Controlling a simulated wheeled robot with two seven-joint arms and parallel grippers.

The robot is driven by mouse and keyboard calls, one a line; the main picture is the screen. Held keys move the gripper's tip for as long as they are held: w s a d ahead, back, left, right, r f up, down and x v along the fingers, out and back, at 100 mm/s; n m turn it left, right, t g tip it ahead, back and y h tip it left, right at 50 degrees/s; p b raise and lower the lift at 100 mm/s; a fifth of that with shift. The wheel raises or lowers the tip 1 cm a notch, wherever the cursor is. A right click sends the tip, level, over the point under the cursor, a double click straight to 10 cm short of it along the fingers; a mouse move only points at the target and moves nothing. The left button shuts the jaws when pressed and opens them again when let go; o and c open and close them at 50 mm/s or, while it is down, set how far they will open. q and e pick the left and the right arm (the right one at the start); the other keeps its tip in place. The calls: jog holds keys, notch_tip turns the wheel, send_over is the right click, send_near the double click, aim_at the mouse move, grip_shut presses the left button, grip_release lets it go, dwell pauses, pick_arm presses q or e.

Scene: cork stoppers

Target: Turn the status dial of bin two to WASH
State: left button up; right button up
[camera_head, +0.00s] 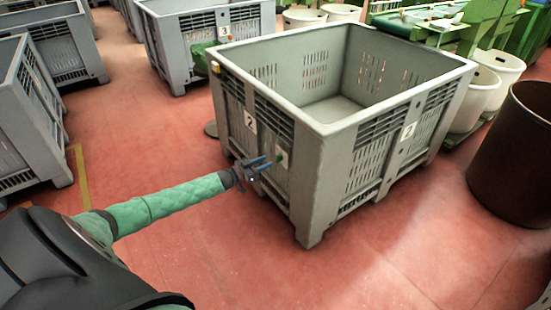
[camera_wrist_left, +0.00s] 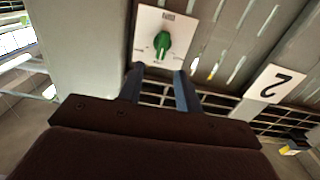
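Bin two is a large grey slatted plastic bin (camera_head: 322,150) with a white "2" label (camera_head: 250,121) on its left-facing side. Its status dial, a green knob (camera_wrist_left: 162,44) on a white plate (camera_wrist_left: 148,22), shows upside down in the left wrist view, like the "2" label (camera_wrist_left: 275,83). The plate's small lettering is too blurred to read. In the head view the green dial (camera_head: 282,157) is partly beside my gripper. My left gripper (camera_head: 262,165) is open and empty. Its blue fingertips (camera_wrist_left: 159,72) are just short of the knob, one towards each side. My right gripper is not in view.
Bin three (camera_head: 195,45) and other grey bins (camera_head: 28,120) stand behind and left. A brown barrel (camera_head: 510,150) and white tubs (camera_head: 480,95) stand right. A yellow piece (camera_wrist_left: 290,150) is on bin two's side. The red floor (camera_head: 130,120) left of bin two is clear.

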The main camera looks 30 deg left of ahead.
aim_at(277, 157)
pick_arm(q)
jog(key=x, duration=0.6)
jog(key=shift+w, duration=0.1)
jog(key=c, duration=0.7)
